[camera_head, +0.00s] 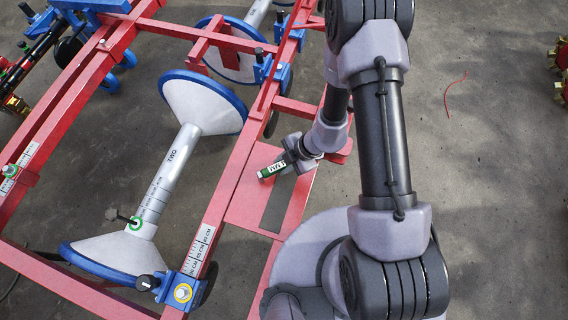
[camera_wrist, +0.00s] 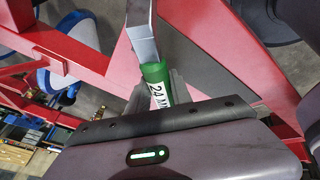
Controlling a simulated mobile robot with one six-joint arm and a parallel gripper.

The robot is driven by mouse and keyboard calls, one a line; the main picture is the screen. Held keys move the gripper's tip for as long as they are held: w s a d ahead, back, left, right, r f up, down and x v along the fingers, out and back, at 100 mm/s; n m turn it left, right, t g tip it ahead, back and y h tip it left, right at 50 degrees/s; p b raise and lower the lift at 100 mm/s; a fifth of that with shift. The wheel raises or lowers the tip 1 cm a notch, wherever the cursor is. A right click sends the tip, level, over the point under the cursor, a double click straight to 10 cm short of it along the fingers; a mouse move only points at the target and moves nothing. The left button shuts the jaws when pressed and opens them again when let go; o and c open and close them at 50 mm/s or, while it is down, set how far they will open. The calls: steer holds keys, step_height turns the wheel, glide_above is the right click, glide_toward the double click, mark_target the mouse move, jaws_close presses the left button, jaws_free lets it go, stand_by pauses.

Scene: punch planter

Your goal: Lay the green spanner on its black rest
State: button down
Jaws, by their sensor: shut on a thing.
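The green spanner (camera_head: 266,172) has a white label on its green grip, and in the wrist view the grip (camera_wrist: 153,72) reads "24 M" with a grey metal shank (camera_wrist: 142,38) running up beyond it. My gripper (camera_head: 286,164) is shut on the green grip, and its fingers (camera_wrist: 158,92) lie on both sides of it in the wrist view. The black rest (camera_head: 276,212) is a dark strip on a red plate, just below the spanner in the head view. I cannot tell whether the spanner touches the plate. The far end of the spanner is hidden in the head view.
The red plate (camera_head: 243,204) is part of a red frame. A white roller with blue-rimmed discs (camera_head: 205,100) stands to the left. A blue clamp with a scale (camera_head: 180,288) sits at lower left. Bare concrete floor (camera_head: 490,190) lies to the right.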

steer(key=c, duration=1.1)
jaws_free()
steer(key=shift+f, duration=0.15)
steer(key=shift+c, duration=0.2)
steer(key=w+a+p+v, duration=0.1)
steer(key=p+v, duration=0.7)
steer(key=v, duration=0.5)
step_height(320, 180, up, 24)
steer(key=w+a+n+t, duration=0.2)
steer(key=n, duration=1.8)
steer(key=s+d+r+n+t+h, duration=0.1)
steer(key=s+d+r+n, duration=0.2)
steer(key=n, duration=0.9)
steer(key=s+d+r+n+t+h, duration=0.2)
steer(key=s+d+r+n, duration=0.1)
steer(key=s+r+n, duration=0.6)
step_height(320, 180, up, 2)
steer(key=n, duration=0.3)
steer(key=shift+s+d+r, duration=0.15)
steer(key=shift+d, duration=0.1)
